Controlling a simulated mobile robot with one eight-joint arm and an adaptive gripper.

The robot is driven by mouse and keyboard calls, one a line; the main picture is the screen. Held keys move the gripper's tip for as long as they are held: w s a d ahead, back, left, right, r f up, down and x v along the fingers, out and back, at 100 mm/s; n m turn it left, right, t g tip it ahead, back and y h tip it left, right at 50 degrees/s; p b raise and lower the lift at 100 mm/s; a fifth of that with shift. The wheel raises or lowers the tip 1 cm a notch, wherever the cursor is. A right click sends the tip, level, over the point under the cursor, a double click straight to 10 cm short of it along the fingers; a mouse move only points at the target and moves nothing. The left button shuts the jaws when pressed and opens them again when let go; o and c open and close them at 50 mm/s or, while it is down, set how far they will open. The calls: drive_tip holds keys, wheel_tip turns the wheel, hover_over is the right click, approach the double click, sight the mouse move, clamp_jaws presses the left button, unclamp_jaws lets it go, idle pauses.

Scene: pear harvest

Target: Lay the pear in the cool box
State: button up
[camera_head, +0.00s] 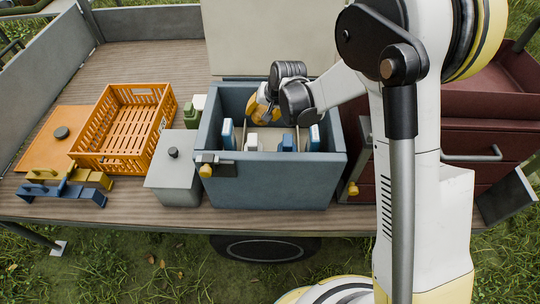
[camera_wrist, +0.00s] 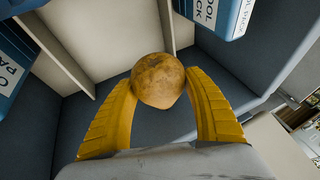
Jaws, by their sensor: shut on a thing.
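The cool box (camera_head: 270,185) is a blue-grey open box on the wooden bed, with its pale lid raised behind it. Several blue and white cool packs (camera_head: 228,134) stand inside, and pale dividers part its inside. My gripper (camera_head: 262,108) is at the back of the box, pointing down into it. In the wrist view, the two yellow ribbed fingers of my gripper (camera_wrist: 163,100) are shut on the brownish-yellow pear (camera_wrist: 158,80), one on each side. A pale divider (camera_wrist: 105,40) and cool packs (camera_wrist: 228,15) show beyond the pear. The head view hides the pear behind my wrist.
An empty orange crate (camera_head: 125,128) stands to the left, with a grey lidded container (camera_head: 175,178) beside the box. Yellow and blue clamps (camera_head: 65,190) lie at the far left. A dark red drawer chest (camera_head: 490,140) stands to the right.

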sight(260, 137)
wheel_tip(260, 137, down, 10)
drive_tip(key=b, duration=0.4)
drive_tip(key=shift+f, duration=0.25)
drive_tip(key=shift+f, duration=0.25)
drive_tip(key=o, duration=1)
drive_tip(key=shift+r, duration=0.1)
